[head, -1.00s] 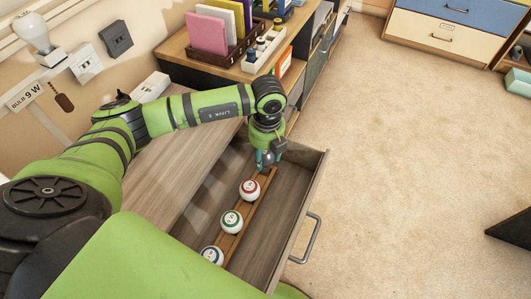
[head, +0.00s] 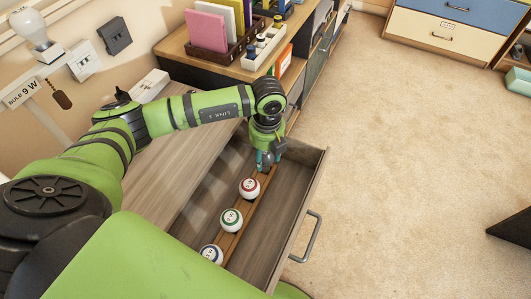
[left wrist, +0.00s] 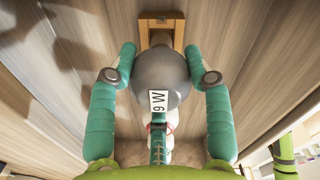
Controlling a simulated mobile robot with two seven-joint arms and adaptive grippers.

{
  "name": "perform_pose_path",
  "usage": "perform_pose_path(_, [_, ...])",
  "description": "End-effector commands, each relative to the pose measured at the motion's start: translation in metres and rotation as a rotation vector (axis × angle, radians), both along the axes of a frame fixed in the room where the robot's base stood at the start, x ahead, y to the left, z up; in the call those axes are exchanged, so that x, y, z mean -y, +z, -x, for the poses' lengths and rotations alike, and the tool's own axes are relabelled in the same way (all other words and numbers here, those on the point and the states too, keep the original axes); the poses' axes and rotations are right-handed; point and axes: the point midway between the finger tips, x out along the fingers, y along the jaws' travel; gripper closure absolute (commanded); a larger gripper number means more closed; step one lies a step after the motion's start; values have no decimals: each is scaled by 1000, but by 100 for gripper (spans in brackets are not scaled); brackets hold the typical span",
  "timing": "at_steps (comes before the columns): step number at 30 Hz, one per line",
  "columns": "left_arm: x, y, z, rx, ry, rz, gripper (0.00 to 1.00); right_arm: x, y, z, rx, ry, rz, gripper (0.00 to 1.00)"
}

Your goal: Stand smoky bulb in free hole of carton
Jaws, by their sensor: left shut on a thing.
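My left gripper (head: 265,163) points down into the open drawer, at the far end of a narrow wooden strip (head: 228,244). The strip carries white round pieces with red, green and blue rings; I cannot tell whether it is the carton. In the left wrist view, the teal fingers of my left gripper (left wrist: 160,80) are around the grey smoky bulb (left wrist: 147,69), which bears a "9 W" label (left wrist: 158,104). The bulb's lower end is hidden, so I cannot tell whether it is in a hole. My right gripper is not in view.
The drawer's front wall and handle (head: 306,237) are on the right. A wooden desktop (head: 172,185) lies left of the drawer. A shelf top (head: 178,43) with books and small boxes is behind. A white bulb (head: 32,25) is on the wall. The carpet is open at right.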

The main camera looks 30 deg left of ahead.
Motion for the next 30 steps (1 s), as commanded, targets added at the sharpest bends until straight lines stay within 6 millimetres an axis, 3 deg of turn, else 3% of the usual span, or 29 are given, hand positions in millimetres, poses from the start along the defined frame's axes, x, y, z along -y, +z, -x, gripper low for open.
perform_pose_path(26, [0,-23,0,-1,0,0,77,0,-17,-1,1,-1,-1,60])
perform_pose_path(27, [0,-22,0,0,0,0,34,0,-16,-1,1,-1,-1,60])
perform_pose_path(28, [0,-22,0,0,0,0,22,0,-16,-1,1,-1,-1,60])
perform_pose_path(30, [0,-22,0,0,0,0,22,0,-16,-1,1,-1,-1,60])
